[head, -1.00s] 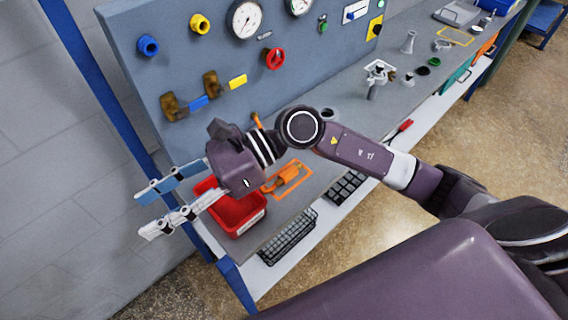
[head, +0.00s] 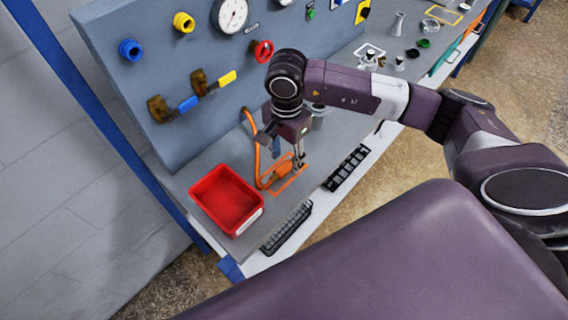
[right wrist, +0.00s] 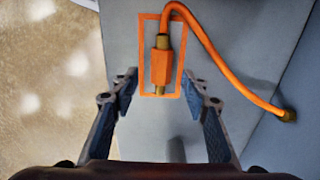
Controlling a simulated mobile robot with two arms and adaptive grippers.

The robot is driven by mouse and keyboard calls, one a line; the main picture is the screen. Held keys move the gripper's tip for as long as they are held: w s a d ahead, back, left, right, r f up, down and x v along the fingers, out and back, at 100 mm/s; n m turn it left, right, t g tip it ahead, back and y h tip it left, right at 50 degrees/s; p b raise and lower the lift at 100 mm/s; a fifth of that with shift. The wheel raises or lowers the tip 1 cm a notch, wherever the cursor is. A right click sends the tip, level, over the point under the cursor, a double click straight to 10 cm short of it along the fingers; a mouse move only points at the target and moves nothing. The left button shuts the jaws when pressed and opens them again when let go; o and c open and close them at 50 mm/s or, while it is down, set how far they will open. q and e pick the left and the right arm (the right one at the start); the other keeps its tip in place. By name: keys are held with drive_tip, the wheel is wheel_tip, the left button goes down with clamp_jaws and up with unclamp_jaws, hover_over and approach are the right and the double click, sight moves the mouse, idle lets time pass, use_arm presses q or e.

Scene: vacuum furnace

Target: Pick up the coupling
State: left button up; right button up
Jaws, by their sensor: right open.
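The coupling (right wrist: 161,67) is an orange block with brass-coloured ends. It lies inside an orange outline on the grey bench, and an orange hose (right wrist: 222,62) runs from its far end. In the head view the coupling (head: 276,175) is partly hidden by my gripper. My right gripper (head: 288,158) points down above it. In the right wrist view the open fingers of that gripper (right wrist: 162,92) are apart on either side of the coupling's near end, with nothing between them. My left gripper is not in view.
A red bin (head: 228,201) stands left of the coupling. Black racks (head: 287,228) lie along the bench's front edge. The upright panel (head: 160,60) with valves and gauges rises behind. The hose bends up beside the gripper. Small parts stand farther right on the bench.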

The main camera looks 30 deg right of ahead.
sight(286, 167)
drive_tip(key=shift+f, duration=1.35)
drive_tip(key=shift+w, duration=0.1)
clamp_jaws()
drive_tip(key=shift+r, duration=0.15)
